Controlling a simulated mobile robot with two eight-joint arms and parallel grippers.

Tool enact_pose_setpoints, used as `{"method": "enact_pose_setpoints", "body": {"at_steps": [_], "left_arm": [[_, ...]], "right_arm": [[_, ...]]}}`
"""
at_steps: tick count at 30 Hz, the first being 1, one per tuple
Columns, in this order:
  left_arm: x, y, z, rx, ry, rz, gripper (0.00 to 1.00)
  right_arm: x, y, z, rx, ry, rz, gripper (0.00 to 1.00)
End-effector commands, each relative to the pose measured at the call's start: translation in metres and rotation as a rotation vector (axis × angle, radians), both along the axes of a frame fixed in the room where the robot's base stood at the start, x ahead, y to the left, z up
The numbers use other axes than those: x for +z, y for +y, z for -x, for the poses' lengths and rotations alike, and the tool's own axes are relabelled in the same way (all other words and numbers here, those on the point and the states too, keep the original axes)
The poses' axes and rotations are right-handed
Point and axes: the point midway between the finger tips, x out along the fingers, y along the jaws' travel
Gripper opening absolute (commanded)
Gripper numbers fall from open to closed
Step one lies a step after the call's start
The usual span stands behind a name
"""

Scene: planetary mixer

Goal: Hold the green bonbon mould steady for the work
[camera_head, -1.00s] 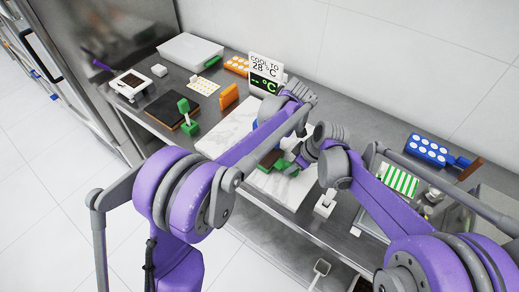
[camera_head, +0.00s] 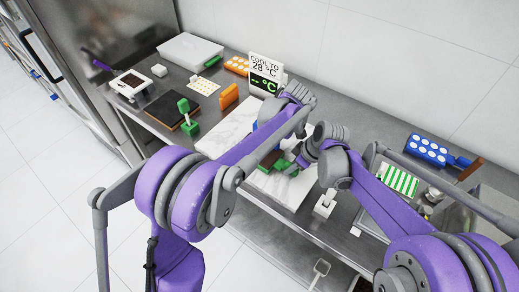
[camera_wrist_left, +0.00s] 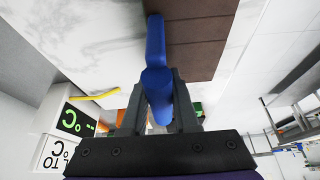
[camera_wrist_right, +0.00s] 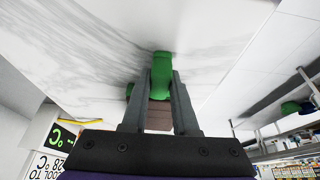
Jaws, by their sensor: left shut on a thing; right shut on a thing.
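The green bonbon mould (camera_head: 285,166) shows only in part in the head view, low on the white marble slab, beside a brown patch. My right gripper (camera_wrist_right: 159,88) is shut on a green grip-like part in the right wrist view, which I take to be the mould's. My left gripper (camera_wrist_left: 160,92) is shut on a blue handle (camera_wrist_left: 155,45) in the left wrist view. A flat brown surface (camera_wrist_left: 205,40) lies beyond that handle; whether they touch is unclear. My arms hide most of the mould and the left fingertips in the head view.
The marble slab (camera_head: 228,128) lies under the work. A temperature sign (camera_head: 265,75) stands behind it. A green-handled tool (camera_head: 187,113) and dark board (camera_head: 168,108) are at left. A blue mould (camera_head: 427,150) and a green-striped cloth (camera_head: 400,182) are at right.

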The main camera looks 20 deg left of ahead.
Motion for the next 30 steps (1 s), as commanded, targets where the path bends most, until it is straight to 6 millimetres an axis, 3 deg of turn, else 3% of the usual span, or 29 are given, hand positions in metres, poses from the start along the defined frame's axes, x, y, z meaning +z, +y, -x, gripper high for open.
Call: {"method": "enact_pose_setpoints", "body": {"at_steps": [15,30], "left_arm": [[0.001,0.012,0.031,-0.002,0.003,-0.001,0.0],[0.001,0.015,0.04,-0.005,0.003,0.0,0.0]], "right_arm": [[0.001,0.0,-0.002,-0.003,-0.003,-0.002,0.0],[0.002,0.001,-0.002,-0.003,-0.004,-0.005,0.0]]}}
